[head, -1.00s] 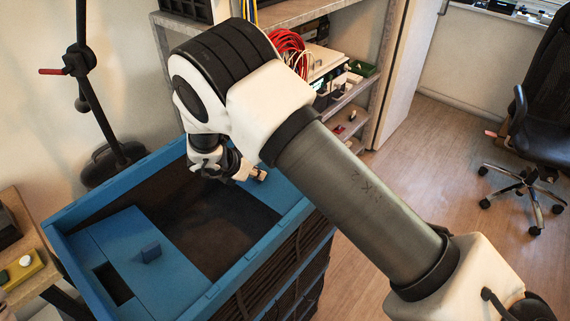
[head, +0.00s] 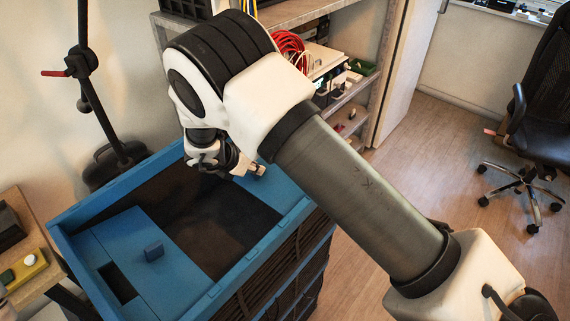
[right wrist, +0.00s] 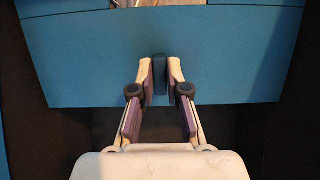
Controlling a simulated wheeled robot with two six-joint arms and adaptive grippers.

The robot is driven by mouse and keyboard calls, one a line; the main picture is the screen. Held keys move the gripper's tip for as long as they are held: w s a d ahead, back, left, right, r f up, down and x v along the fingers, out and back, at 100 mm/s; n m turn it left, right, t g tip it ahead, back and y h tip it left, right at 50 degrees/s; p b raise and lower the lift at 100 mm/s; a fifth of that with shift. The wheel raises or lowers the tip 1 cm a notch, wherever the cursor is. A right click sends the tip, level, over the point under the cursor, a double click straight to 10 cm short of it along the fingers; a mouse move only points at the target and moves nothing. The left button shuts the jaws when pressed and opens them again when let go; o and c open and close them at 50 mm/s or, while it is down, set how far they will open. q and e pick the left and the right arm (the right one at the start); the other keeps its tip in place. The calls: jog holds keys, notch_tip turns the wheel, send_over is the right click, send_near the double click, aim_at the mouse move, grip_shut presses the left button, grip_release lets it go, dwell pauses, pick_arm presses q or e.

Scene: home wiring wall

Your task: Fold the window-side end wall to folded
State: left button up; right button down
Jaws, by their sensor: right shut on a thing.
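A blue folding crate (head: 215,293) with a dark inside stands in the middle of the head view. Its window-side end wall (head: 285,190) is at the far right end, partly hidden by my right arm. In the right wrist view this wall (right wrist: 215,75) is a broad blue panel with a small upright tab (right wrist: 160,74). My right gripper (head: 258,170) is shut on the tab, one finger on each side; it also shows in the right wrist view (right wrist: 160,72). I cannot tell the wall's exact tilt. My left gripper is not in view.
The opposite end panel (head: 180,262), with its own tab and slot, lies flat inside the crate. A shelf (head: 352,122) with red cable stands behind. A stand (head: 83,100) is at the left, an office chair (head: 545,120) at the right. The floor between is clear.

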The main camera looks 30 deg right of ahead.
jog(key=shift+r, duration=0.5)
jog(key=shift+r+p, duration=0.2)
jog(key=shift+p, duration=0.15)
jog(key=c, duration=1.1)
grip_release()
